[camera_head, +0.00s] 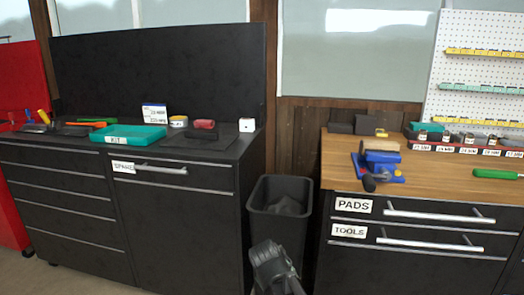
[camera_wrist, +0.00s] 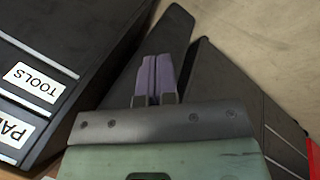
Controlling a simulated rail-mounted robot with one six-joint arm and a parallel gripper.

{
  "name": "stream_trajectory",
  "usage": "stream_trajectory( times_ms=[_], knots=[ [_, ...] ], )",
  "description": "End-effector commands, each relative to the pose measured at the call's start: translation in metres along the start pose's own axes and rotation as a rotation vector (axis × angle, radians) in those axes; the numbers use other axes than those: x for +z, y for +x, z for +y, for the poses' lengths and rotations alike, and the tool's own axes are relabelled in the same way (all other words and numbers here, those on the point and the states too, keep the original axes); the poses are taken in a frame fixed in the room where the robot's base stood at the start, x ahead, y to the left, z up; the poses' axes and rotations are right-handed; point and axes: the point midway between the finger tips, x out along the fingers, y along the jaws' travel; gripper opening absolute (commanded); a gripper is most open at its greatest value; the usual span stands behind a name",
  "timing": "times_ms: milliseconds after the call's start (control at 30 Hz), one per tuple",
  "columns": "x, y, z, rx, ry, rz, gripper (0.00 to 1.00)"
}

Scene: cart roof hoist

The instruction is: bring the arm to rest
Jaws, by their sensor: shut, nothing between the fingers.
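My gripper (camera_wrist: 153,78) shows in the wrist view with its two purple-grey fingers pressed together and nothing between them. It points toward the floor in front of the gap between the two cabinets. In the head view part of my dark arm (camera_head: 275,265) shows at the bottom middle, in front of the black bin (camera_head: 280,225). The fingertips cannot be made out in the head view.
A black drawer cabinet (camera_head: 190,220) with a teal tray (camera_head: 128,134) on top stands on the left. A wood-topped cabinet (camera_head: 340,145) with drawers labelled PADS and TOOLS stands on the right; a blue clamp-like tool (camera_head: 378,165) sits on it. A red cabinet (camera_head: 12,210) is at far left.

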Motion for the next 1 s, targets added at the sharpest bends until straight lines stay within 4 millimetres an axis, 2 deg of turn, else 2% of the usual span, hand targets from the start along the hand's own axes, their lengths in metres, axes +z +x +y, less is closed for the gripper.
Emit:
stream_trajectory(
  times_ms=[33, 100, 200, 267, 300, 333, 400, 567, 700, 800, 900, 1000],
  knots=[
    [0.039, 0.004, 0.002, -0.094, 0.120, -0.044, 0.00],
    [0.079, 0.007, 0.002, -0.225, 0.273, -0.102, 0.00],
    [0.128, 0.010, 0.012, -0.357, 0.415, -0.140, 0.00],
    [0.146, 0.017, 0.032, -0.358, 0.483, -0.149, 0.00],
    [0.152, 0.023, 0.049, -0.354, 0.526, -0.157, 0.00],
    [0.148, -0.002, 0.056, -0.354, 0.518, -0.155, 0.00],
    [0.144, -0.030, 0.065, -0.353, 0.511, -0.153, 0.00],
    [0.140, -0.087, 0.087, -0.351, 0.508, -0.152, 0.00],
    [0.136, -0.145, 0.110, -0.350, 0.506, -0.152, 0.00],
    [0.134, -0.176, 0.122, -0.350, 0.506, -0.151, 0.00],
    [0.134, -0.187, 0.126, -0.349, 0.505, -0.151, 0.00],
    [0.134, -0.184, 0.126, -0.349, 0.505, -0.151, 0.00]
  ],
)
